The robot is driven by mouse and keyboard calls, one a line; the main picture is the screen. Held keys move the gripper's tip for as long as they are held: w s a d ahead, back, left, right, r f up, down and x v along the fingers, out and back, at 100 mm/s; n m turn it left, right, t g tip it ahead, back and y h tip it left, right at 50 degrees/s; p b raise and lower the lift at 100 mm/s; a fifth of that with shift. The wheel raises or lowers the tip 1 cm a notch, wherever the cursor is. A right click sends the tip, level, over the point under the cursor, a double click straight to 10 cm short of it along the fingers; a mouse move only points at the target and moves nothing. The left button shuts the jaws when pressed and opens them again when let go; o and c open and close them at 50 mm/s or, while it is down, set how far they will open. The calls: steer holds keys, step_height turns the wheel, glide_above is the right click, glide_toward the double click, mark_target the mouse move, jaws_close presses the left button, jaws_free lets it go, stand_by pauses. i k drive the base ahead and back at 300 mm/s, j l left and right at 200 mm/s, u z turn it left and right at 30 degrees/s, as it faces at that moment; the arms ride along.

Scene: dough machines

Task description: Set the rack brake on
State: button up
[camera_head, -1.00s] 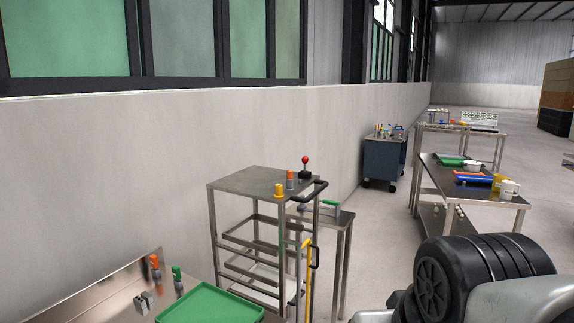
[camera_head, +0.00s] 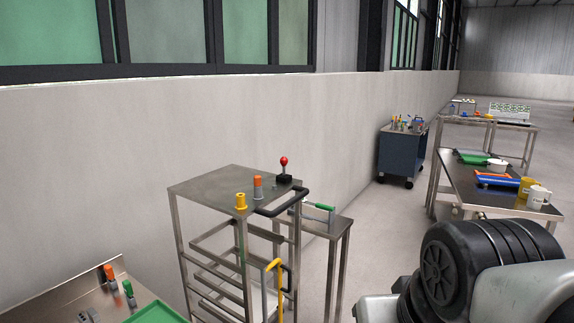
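A metal rack (camera_head: 215,186) with a flat top and several shelf rails stands left of centre in the head view. On its top are a red-ball lever (camera_head: 284,164) on a black base, an orange-capped post (camera_head: 258,187) and a yellow knob (camera_head: 241,202). A black bar handle (camera_head: 284,202) sticks out at its right edge. A yellow-topped lever (camera_head: 275,265) stands at its lower right side. I cannot tell which of these is the brake. My arm fills the lower right; my gripper is out of view.
A small metal table (camera_head: 337,228) with a green-handled lever (camera_head: 320,206) stands just behind the rack. A bench (camera_head: 60,290) with a green tray (camera_head: 158,313) is at lower left. A blue cart (camera_head: 402,155) and a long table (camera_head: 452,182) stand farther right, with open floor between.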

mark_target(283, 160)
steer(key=i+l, duration=0.25)
steer(key=i+l+u, duration=0.1)
steer(key=i+l, duration=0.15)
steer(key=l, duration=0.25)
steer(key=i+l, duration=0.45)
steer(key=l, duration=0.3)
steer(key=i+l+u, duration=0.1)
steer(key=i+l, duration=0.15)
steer(key=l, duration=0.15)
